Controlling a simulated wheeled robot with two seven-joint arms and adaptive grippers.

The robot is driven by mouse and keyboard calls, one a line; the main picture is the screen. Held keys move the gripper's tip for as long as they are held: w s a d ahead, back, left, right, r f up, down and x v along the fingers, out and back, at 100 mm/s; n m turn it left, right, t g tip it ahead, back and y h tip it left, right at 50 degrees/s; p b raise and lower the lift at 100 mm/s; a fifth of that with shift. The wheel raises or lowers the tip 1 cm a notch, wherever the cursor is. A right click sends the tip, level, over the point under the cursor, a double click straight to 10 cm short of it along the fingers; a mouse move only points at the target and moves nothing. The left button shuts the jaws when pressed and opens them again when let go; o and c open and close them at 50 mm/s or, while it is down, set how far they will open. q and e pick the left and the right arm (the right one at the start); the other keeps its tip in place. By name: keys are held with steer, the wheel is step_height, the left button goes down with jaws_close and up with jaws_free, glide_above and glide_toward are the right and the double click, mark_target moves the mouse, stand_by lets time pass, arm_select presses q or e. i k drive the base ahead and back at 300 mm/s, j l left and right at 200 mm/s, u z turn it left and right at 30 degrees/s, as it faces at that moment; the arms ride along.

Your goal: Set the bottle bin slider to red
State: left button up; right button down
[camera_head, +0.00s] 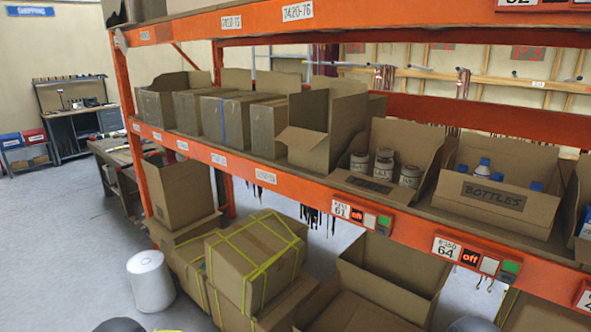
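The bottle bin (497,207) is an open cardboard box labelled "BOTTLES" on the orange rack shelf at the right, with several blue-capped bottles (483,166) inside. On the shelf front below it is the slider panel (489,265) beside the label numbered 64. I cannot tell for sure which part is the movable knob. Neither of my grippers shows; only dark rounded parts of me, cut off, show at the bottom edge.
A similar panel (363,217), numbered 61, sits to the left below a box of jars (384,169). Open cardboard boxes (395,271) fill the lower level, below the panels. A strapped carton (256,262) and a white cylinder (150,281) stand at the left. Floor is clear farther left.

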mark_target(502, 276)
steer(key=z, duration=1.25)
